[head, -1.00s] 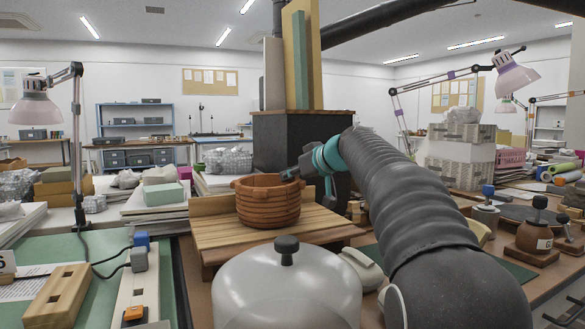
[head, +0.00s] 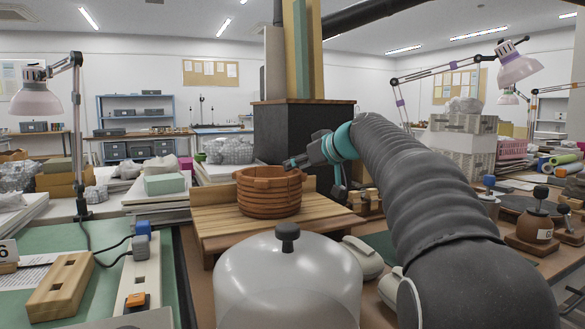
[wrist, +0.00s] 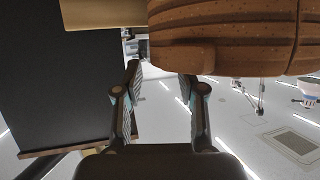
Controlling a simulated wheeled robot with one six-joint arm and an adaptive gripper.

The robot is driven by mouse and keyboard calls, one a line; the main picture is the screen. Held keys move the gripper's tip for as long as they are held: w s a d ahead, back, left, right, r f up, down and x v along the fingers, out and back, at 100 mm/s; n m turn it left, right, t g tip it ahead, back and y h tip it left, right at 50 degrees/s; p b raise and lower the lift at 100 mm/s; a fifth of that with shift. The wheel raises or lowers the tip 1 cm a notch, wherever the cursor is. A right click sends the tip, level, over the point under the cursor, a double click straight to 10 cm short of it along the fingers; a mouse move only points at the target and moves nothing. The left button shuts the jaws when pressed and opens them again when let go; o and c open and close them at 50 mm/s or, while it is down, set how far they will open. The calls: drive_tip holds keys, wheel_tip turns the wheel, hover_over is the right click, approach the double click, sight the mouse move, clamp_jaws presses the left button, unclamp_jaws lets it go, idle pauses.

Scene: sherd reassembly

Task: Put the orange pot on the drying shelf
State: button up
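The orange-brown pot (head: 270,193), with ringed walls and a rim lug, stands upright on the slatted wooden drying shelf (head: 215,228). In the wrist view the pot (wrist: 225,45) fills the upper right, with its lug close to the fingertips. My gripper (head: 290,163) is at the pot's right back rim, slightly above it. In the wrist view my gripper (wrist: 162,75) has its two fingers apart with a clear gap and nothing between them. The pot's far side is hidden.
A translucent dome with a black knob (head: 288,280) stands in front of the shelf. A dark block with upright boards (head: 305,135) rises behind the pot. A green mat with wooden blocks (head: 60,285) lies at left. Pale rounded objects (head: 363,257) lie right of the dome.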

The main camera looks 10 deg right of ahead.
drive_tip(key=v, duration=0.9)
drive_tip(key=shift+s+d+r, duration=0.1)
drive_tip(key=shift+s+d, duration=0.05)
idle(0.9)
